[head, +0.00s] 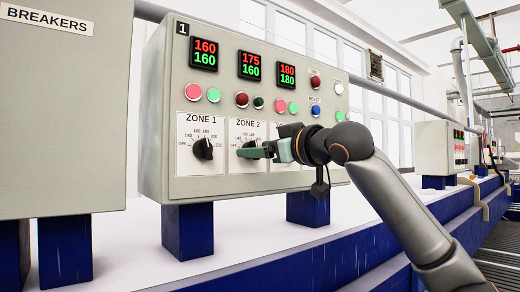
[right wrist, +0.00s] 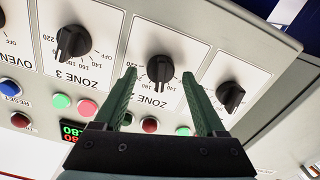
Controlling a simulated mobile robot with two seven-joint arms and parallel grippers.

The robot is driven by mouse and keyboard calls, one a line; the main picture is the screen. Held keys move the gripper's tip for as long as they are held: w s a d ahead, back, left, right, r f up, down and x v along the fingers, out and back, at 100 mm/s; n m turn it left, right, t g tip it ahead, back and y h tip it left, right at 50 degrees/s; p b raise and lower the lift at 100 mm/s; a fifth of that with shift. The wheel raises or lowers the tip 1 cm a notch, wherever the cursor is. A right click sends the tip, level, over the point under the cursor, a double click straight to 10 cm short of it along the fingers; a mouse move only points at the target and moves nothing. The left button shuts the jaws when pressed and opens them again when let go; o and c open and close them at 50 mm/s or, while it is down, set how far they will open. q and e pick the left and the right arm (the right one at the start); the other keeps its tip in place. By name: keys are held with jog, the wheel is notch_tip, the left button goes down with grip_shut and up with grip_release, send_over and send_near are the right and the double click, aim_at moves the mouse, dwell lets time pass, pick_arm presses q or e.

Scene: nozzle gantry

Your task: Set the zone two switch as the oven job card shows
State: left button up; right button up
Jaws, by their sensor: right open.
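The zone two switch is a black rotary knob (right wrist: 160,68) on a white dial plate in the right wrist view, which shows the panel upside down. My right gripper (right wrist: 159,74) is open, with one green finger on each side of this knob. I cannot tell whether the fingers touch it. The display above zone two (head: 251,66) reads 175 in red over 160 in green. The knob's exact setting is unclear. No job card is in view, nor is my left gripper.
The zone one knob (head: 203,149) and the zone three knob (right wrist: 73,42) flank the zone two knob closely. Coloured buttons and lamps (head: 242,100) sit above the dials on the grey control box (head: 160,120). A breakers cabinet (head: 65,110) stands at the left.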

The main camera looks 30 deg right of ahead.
jog(key=shift+s, duration=0.1)
jog(key=s+d+b, duration=0.1)
jog(key=s+b, duration=0.2)
jog(key=s, duration=0.9)
jog(key=shift+s, duration=0.15)
